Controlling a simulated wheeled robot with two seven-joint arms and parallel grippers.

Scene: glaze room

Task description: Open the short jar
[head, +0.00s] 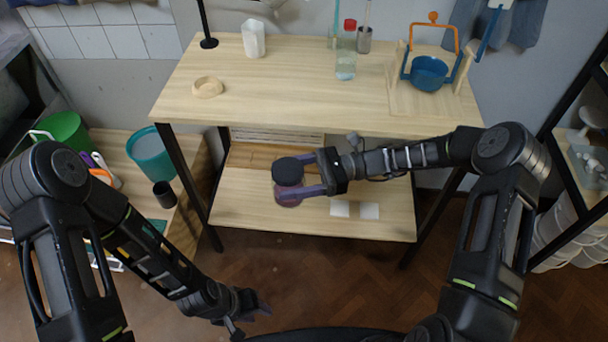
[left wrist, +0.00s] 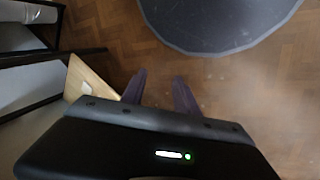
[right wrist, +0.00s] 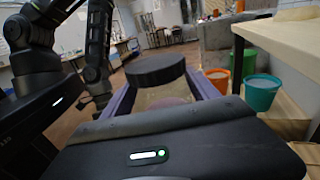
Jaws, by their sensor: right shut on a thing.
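The short jar (head: 288,197) has a black lid (head: 287,171) on top and a clear body with something pink inside. My right gripper (head: 311,178) is shut on the jar body, one finger on each side just below the lid. In the right wrist view the jar (right wrist: 163,94) stands upright between the fingers with its lid (right wrist: 156,70) on. Whether its base touches the lower shelf I cannot tell. My left gripper (head: 258,302) is low, well away from the jar. In the left wrist view its fingers (left wrist: 160,84) are apart with only floor between them.
On top stand a clear bottle with a red cap (head: 346,55), a blue pot on a stand (head: 429,73) and a wooden ring (head: 208,87). A teal bucket (head: 150,155) stands left.

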